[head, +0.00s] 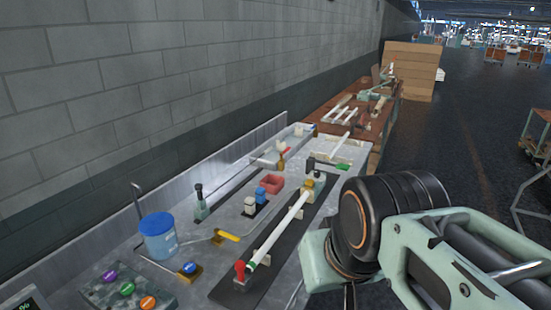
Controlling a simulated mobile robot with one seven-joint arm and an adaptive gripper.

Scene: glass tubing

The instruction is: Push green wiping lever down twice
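A pale green upright piece with a black-capped lever (200,200) stands on the metal bench, left of the middle and behind the dark mats. A second low green fitting with a dark top (314,164) sits farther along the bench, near the far end of a white tube. I cannot tell for certain which of these is the green wiping lever. My arm's pale green and black links fill the lower right and hang over the bench's near side. My gripper cannot be made out, so its fingers and anything in them are hidden or outside the picture.
A white tube (289,222) lies in holders, with a red fitting (239,270) at its near end. A blue tub (158,237), a yellow-handled lever (228,236) and a button panel (120,291) stand at left. A red bin (271,183) is behind. A wall borders the bench.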

